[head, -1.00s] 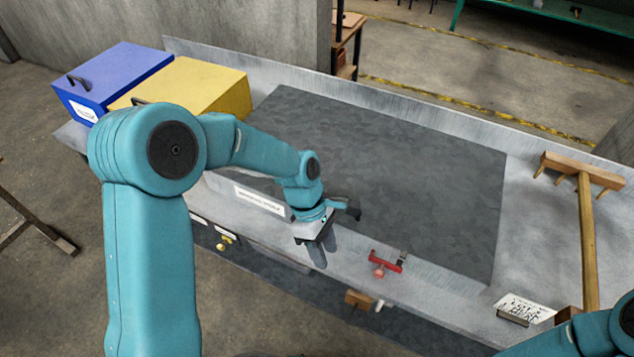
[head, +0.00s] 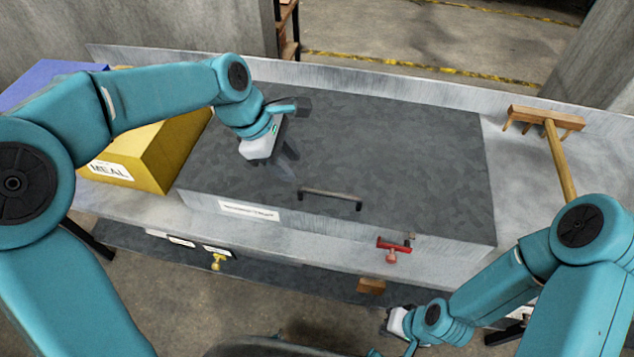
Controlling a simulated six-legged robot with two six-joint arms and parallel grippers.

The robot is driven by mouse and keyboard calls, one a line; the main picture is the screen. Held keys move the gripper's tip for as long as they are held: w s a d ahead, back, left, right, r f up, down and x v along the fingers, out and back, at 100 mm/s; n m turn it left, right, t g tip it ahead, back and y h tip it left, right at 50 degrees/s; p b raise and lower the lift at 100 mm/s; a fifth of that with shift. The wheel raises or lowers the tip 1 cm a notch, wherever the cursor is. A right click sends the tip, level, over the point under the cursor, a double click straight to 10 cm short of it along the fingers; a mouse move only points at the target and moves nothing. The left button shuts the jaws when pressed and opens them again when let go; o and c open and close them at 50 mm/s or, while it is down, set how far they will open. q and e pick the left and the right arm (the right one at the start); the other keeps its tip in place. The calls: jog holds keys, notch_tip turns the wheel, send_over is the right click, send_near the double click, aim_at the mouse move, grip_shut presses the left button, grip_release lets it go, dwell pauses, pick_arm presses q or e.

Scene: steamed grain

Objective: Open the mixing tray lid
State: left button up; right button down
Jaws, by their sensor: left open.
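The mixing tray lid (head: 400,165) is a large dark grey mottled panel lying flat and shut on the metal tray (head: 340,236). Its dark bar handle (head: 330,196) stands near the front edge. My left gripper (head: 289,160) is over the lid, behind and to the left of the handle, open and apart from the handle. My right gripper (head: 391,325) is low in front of the tray, partly cut from clear sight; its jaws are too small to read.
A yellow bin (head: 170,150) labelled MEAL and a blue bin (head: 45,78) stand on the left. A wooden rake (head: 560,160) lies on the right. A red clamp-like fitting (head: 393,247) and a yellow knob (head: 217,262) sit along the front.

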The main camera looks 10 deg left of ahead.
pick_arm(q)
notch_tip(320, 180, up, 3)
send_near(330, 193)
jog(key=shift+t, duration=0.4)
jog(key=x, duration=0.8)
jog(key=shift+s, duration=0.4)
jog(key=shift+c, duration=0.3)
jog(key=shift+r, duration=0.1)
grip_shut()
